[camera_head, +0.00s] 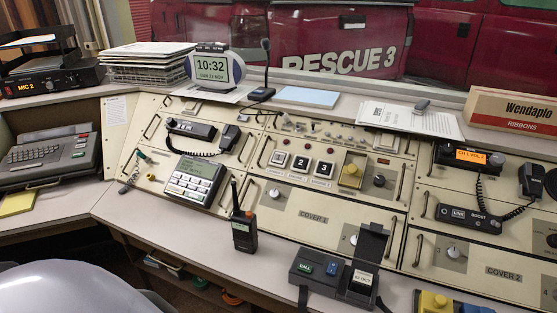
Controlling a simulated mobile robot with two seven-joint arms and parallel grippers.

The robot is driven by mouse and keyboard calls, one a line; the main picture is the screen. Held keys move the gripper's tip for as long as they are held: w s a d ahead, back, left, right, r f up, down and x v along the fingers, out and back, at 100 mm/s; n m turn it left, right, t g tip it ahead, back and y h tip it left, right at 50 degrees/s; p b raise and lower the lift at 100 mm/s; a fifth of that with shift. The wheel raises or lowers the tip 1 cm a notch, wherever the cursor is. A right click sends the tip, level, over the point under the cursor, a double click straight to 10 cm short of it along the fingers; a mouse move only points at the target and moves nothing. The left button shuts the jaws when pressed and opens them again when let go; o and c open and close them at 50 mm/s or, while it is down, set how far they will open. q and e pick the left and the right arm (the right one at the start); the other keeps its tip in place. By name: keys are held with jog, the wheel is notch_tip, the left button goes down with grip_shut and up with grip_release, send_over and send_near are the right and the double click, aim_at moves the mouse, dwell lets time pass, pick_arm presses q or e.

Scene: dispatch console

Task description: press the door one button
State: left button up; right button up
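The left one, button 1 (279,158), has a small mark that is hard to read. Beside it are button 2 (301,163) and button 3 (323,169), whose numbers are readable. Nothing covers the three buttons. No word "door" is readable near them. Neither of my grippers is in view.
A keypad unit (194,181) and a corded handset (192,129) lie to the left. A walkie-talkie (243,230) and a black button box (318,268) stand in front. The desk's front left (175,235) is clear.

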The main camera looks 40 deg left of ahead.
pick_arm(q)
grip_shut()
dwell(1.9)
